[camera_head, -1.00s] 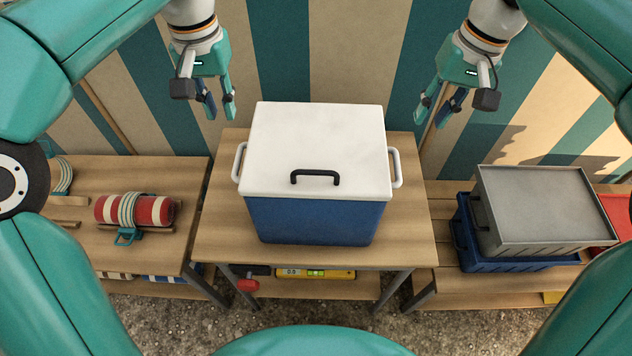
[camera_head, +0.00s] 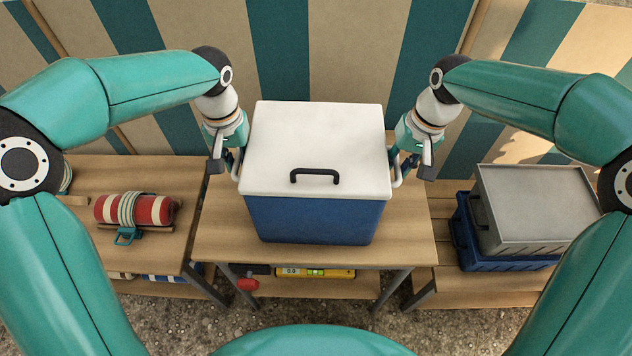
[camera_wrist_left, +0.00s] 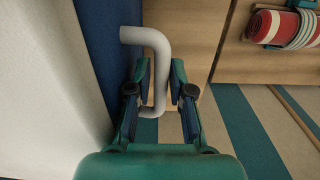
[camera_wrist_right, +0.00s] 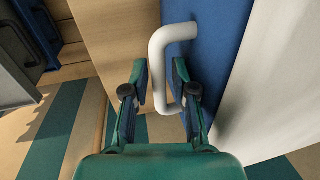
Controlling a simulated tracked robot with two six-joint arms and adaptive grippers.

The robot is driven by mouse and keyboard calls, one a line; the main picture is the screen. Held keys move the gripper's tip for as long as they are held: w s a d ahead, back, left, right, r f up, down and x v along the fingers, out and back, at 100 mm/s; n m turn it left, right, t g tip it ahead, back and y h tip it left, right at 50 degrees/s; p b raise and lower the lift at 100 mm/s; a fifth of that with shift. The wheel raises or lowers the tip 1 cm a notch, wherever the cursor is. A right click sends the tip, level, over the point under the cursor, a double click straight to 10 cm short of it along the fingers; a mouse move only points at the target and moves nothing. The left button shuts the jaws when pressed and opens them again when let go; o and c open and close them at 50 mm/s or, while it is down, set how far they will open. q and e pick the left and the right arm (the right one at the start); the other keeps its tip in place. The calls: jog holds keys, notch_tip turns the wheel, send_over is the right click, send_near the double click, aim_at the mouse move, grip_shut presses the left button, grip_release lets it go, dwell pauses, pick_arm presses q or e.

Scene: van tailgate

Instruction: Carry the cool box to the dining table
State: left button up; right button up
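The cool box (camera_head: 315,220) is blue with a white lid and a black lid handle, and stands on a wooden table (camera_head: 405,232). It has a white loop handle on each side. My left gripper (camera_head: 234,166) is at the left handle; in the left wrist view its open fingers (camera_wrist_left: 160,85) stand on either side of the handle bar (camera_wrist_left: 152,40). My right gripper (camera_head: 402,165) is at the right handle; in the right wrist view its open fingers (camera_wrist_right: 160,85) straddle the handle bar (camera_wrist_right: 160,50). Neither gripper appears closed on its handle.
A red and white rolled blanket (camera_head: 134,210) lies on a bench at the left. Grey and blue crates (camera_head: 535,210) are stacked on a bench at the right. A striped cloth wall is close behind. A yellow level (camera_head: 318,273) lies on the shelf below.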

pick_arm(q)
jog(key=shift+f, duration=0.25)
pick_arm(e)
jog(key=shift+f, duration=0.25)
pick_arm(q)
grip_shut()
pick_arm(e)
grip_shut()
pick_arm(q)
jog(key=shift+r, duration=0.15)
pick_arm(e)
jog(key=shift+r, duration=0.1)
